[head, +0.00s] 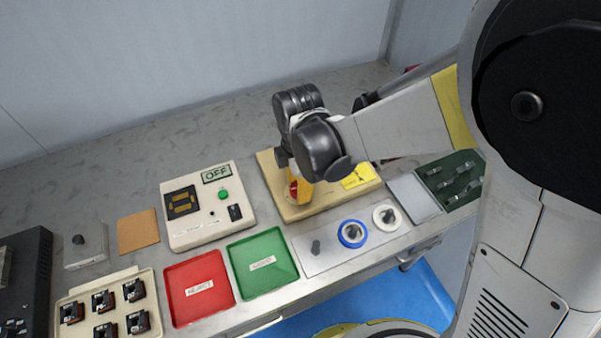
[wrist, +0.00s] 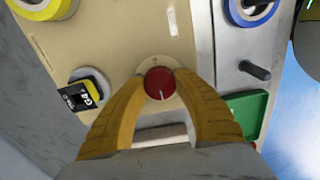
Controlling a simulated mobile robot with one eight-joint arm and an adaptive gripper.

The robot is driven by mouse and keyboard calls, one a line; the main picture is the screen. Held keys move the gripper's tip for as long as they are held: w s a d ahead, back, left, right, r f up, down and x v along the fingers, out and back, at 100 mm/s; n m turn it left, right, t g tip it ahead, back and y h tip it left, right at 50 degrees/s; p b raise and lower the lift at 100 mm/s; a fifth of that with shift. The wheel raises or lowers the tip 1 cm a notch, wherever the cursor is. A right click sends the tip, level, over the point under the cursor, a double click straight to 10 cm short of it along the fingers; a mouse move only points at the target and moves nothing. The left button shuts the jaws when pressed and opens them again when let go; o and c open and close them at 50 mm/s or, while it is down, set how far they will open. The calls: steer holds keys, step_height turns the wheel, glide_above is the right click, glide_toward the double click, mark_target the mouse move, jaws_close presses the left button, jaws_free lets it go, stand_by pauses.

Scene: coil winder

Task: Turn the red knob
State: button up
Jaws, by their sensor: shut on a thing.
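The red knob (wrist: 160,83) is round with a white pointer line and sits on a beige panel (wrist: 105,40). In the wrist view my gripper (wrist: 160,85) has its two yellow fingers around the knob, one on each side, shut on it. The pointer line runs toward the lower edge of that view. In the head view my gripper (head: 300,191) reaches down to the beige winder base, and only a small red part of the knob (head: 292,188) shows beside a yellow finger.
Left of the winder stands a tester box (head: 208,207) reading OFF. In front are a red tray (head: 199,289), a green tray (head: 263,263), and a metal plate with a blue spool (head: 353,234) and a white spool (head: 388,217). A small dark component (wrist: 84,95) sits near my finger.

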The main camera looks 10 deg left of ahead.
steer(key=shift+n, duration=0.3)
stand_by(0.4)
steer(key=o, duration=1.2)
steer(key=shift+o, duration=0.2)
steer(key=shift+r, duration=0.1)
step_height(320, 180, up, 12)
steer(key=s+d+r+m+t, duration=0.1)
steer(key=d+m+t, duration=0.1)
steer(key=d+m, duration=0.6)
steer(key=s+d+r+m+t, duration=0.2)
steer(key=d+m, duration=0.6)
steer(key=d, duration=0.1)
steer(key=s+d+r+m+t, duration=0.1)
steer(key=s+d+m+t, duration=0.1)
steer(key=d+m, duration=0.6)
steer(key=shift+s+d+r+t, duration=0.25)
steer(key=shift+r+t, duration=0.1)
steer(key=shift+t, duration=0.25)
